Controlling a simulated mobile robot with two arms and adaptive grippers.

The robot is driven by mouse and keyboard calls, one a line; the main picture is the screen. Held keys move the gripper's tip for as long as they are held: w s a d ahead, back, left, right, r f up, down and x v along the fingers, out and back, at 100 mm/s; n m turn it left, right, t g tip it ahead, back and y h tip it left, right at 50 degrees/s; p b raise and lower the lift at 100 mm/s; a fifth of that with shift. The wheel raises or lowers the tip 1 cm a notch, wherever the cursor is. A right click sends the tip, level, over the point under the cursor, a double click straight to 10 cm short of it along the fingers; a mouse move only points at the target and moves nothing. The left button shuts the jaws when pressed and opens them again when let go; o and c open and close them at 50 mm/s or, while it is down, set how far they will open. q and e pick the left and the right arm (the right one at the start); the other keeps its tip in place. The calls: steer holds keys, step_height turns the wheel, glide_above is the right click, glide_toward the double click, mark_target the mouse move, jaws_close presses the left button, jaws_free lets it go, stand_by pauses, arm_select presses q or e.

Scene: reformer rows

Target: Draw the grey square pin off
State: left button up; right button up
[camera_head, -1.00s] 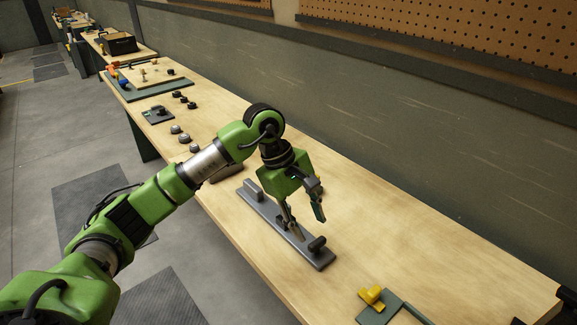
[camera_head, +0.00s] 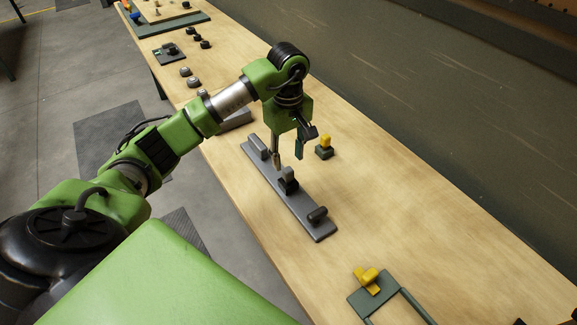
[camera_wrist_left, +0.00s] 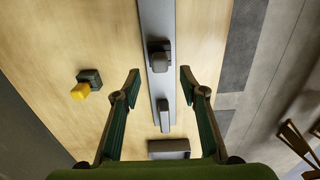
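A long grey board (camera_head: 303,213) lies on the bench with several fittings in a row. At its middle a grey square pin (camera_head: 288,173) stands at a dark block (camera_head: 289,187). In the left wrist view the pin (camera_wrist_left: 160,62) and dark block (camera_wrist_left: 159,45) show beyond my fingertips. A grey block (camera_head: 256,147) sits at the board's far end and a dark rounded piece (camera_head: 318,214) at the near end. My left gripper (camera_head: 288,160) is open and empty, pointing down above the board; its fingers (camera_wrist_left: 159,83) straddle the strip in the wrist view. My right gripper is not in view.
A small dark green block with a yellow top (camera_head: 325,146) stands right of the board. A green frame (camera_head: 366,296) with a yellow piece lies at the near end. Small dark and grey knobs (camera_head: 192,82) lie farther back. The bench right of the board is mostly clear.

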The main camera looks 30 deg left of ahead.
mark_target(288, 169)
arm_select(q)
step_height(288, 169, down, 5)
steer(key=shift+f+p, duration=0.2)
steer(key=shift+p, duration=0.45)
steer(key=shift+f, duration=0.6)
steer(key=c, duration=1)
jaws_close()
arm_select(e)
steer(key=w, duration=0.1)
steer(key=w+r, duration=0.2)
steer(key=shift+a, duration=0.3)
